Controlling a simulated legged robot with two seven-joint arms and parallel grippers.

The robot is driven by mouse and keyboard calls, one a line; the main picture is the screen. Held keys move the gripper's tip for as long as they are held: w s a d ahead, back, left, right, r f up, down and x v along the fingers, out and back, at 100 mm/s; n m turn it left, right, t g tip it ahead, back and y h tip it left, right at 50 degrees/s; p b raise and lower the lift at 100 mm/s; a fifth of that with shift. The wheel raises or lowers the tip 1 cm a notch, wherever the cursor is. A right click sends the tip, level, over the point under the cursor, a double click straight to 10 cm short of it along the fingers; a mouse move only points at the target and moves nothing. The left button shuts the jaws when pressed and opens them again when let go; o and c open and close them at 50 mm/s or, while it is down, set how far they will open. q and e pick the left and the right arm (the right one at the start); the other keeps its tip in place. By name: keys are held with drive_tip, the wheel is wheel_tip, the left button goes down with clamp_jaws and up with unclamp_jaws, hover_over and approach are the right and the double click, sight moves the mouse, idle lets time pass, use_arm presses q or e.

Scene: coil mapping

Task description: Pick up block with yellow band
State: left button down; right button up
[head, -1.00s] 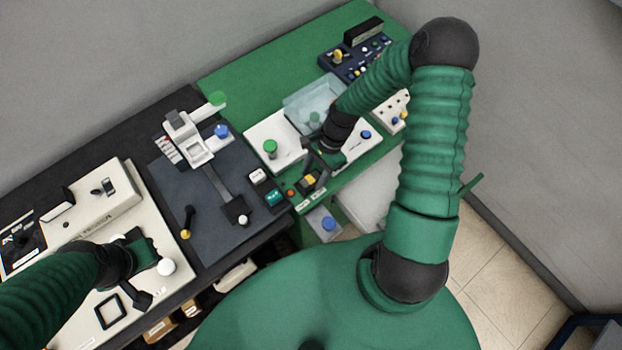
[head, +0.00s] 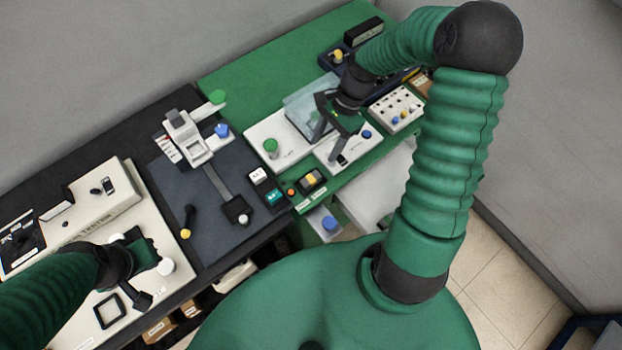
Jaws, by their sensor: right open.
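The block with a yellow band (head: 311,181) is small and dark, and lies on the front strip of the green table. My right gripper (head: 326,148) is open and empty. Its two black fingers point down over the white panel, behind and slightly right of the block, apart from it. My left gripper (head: 150,270) is over the cream-coloured device at the lower left, well away from the block. Its fingers look apart, with nothing seen between them.
A white-labelled block (head: 257,174) and a teal block (head: 273,196) stand left of the banded block.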

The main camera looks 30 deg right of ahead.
drive_tip(key=v, duration=0.5)
drive_tip(key=h+b, duration=0.3)
drive_tip(key=h, duration=0.2)
approach(310, 178)
drive_tip(key=f+b, duration=0.3)
drive_tip(key=shift+d+f, duration=0.15)
drive_tip(key=shift+d, duration=0.2)
drive_tip(key=shift+s+a+f, duration=0.1)
drive_tip(key=shift+f, duration=0.2)
drive_tip(key=f, duration=0.2)
drive_tip(key=f+b, duration=0.1)
drive_tip(key=f, duration=0.1)
drive_tip(key=shift+s+a+f, duration=0.1)
drive_tip(key=shift+s+a, duration=0.05)
drive_tip(key=shift+s, duration=0.05)
drive_tip(key=shift+w+f, duration=0.15)
drive_tip(key=shift+f, duration=0.25)
drive_tip(key=shift+r, duration=0.1)
drive_tip(key=c, duration=0.4)
clamp_jaws()
